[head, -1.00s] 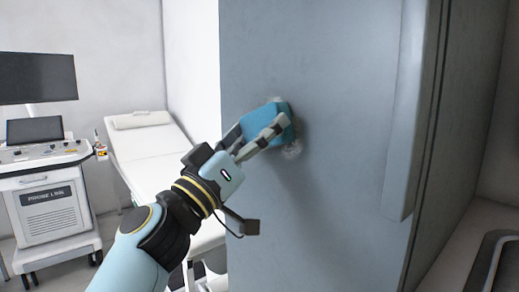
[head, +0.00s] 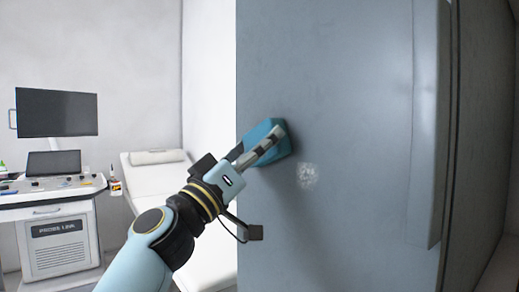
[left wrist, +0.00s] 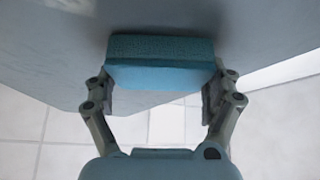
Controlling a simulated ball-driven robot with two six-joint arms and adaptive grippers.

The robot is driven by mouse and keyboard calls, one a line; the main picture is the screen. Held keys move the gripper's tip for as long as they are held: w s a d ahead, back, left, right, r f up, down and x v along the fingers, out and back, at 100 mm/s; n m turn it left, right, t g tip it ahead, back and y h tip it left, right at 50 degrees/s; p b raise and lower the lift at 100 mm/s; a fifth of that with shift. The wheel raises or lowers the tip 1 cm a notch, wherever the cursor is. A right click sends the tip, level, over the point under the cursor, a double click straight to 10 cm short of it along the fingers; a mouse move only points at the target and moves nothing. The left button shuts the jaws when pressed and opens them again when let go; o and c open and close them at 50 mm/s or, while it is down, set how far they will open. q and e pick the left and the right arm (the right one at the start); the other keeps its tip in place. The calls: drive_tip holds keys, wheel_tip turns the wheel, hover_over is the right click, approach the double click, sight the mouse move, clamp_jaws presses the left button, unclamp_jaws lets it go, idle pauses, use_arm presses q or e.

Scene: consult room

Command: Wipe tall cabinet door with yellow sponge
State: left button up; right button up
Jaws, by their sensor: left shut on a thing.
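The sponge (head: 264,142) looks blue, not yellow, and is gripped between the fingers of my left gripper (head: 262,150). It is at the grey-blue tall cabinet door (head: 360,110), near the door's left edge. In the left wrist view the sponge (left wrist: 160,62) sits between both fingers, its far side at the door surface; I cannot tell how firmly it touches. A pale speckled smudge (head: 307,175) shows on the door, just right of and below the sponge. My right gripper is not in view.
A long vertical handle (head: 428,125) stands out on the door's right side. Left of the cabinet are a white exam couch (head: 165,180) and a cart (head: 60,235) with a monitor (head: 57,112). A counter (head: 500,255) edges in at the lower right.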

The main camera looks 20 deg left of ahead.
use_arm(q)
drive_tip(key=shift+f, duration=0.2)
drive_tip(key=shift+s+a+f, duration=0.2)
drive_tip(key=shift+s+a, duration=0.05)
drive_tip(key=shift+a, duration=0.2)
drive_tip(key=s+a, duration=0.1)
drive_tip(key=s+a+b, duration=0.1)
drive_tip(key=s, duration=0.1)
drive_tip(key=shift+s+a+r, duration=0.1)
drive_tip(key=shift+s+a, duration=0.15)
drive_tip(key=shift+a, duration=0.05)
drive_tip(key=shift+s+a+r, duration=0.1)
drive_tip(key=shift+s, duration=0.1)
drive_tip(key=shift+s+b, duration=0.1)
drive_tip(key=shift+b, duration=0.2)
drive_tip(key=shift+s+a+b, duration=0.5)
drive_tip(key=shift+s+a, duration=0.4)
drive_tip(key=shift+s, duration=0.2)
